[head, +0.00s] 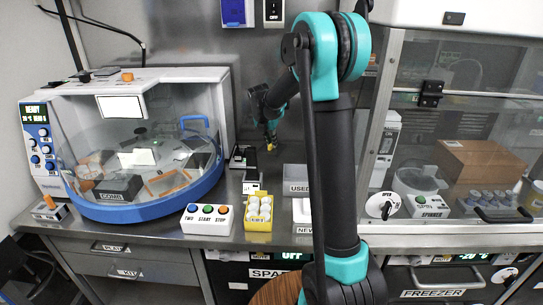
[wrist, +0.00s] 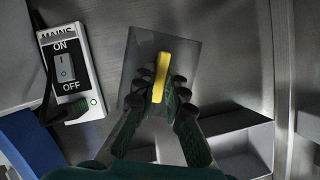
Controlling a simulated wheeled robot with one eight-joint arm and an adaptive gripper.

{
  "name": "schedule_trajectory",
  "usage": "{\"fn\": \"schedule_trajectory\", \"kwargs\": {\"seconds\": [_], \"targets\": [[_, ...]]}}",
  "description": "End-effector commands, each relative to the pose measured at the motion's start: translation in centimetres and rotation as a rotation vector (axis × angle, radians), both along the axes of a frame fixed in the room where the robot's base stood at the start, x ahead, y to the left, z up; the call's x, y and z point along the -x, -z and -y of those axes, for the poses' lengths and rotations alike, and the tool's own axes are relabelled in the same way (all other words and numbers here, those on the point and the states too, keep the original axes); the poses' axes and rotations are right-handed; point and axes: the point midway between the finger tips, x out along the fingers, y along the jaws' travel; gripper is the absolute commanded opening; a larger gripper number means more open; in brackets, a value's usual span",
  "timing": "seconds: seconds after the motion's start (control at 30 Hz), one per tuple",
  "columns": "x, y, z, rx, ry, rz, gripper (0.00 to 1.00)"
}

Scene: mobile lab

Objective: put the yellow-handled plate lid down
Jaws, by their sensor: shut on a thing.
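The plate lid (wrist: 185,55) is a flat grey square with a yellow bar handle (wrist: 161,77) across its middle, seen from above in the wrist view. My gripper (wrist: 160,92) is shut on this handle, with one dark finger on each side of it. In the head view my gripper (head: 270,138) points down over the back of the bench, right of the round-lidded machine. The lid is too small there to make out clearly. The wrist view does not show how high the lid is above the steel surface.
A mains switch box (wrist: 67,72) stands left of the lid in the wrist view. A pale divided bin (wrist: 245,145) lies at its lower right. In the head view, the blue-rimmed machine (head: 140,212), button box (head: 207,218) and yellow vial rack (head: 258,224) stand on the bench.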

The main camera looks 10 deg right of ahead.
Motion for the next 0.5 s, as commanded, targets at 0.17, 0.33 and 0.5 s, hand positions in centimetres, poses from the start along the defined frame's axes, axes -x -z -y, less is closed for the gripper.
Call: {"fn": "schedule_trajectory", "kwargs": {"seconds": [0.17,0.33,0.5], "targets": [[0.0,2.3,0.0,0.0,0.0,0.0,0.0],[0.0,3.2,0.0,0.0,0.0,0.0,0.0],[0.0,5.5,0.0,0.0,0.0,0.0,0.0]]}}
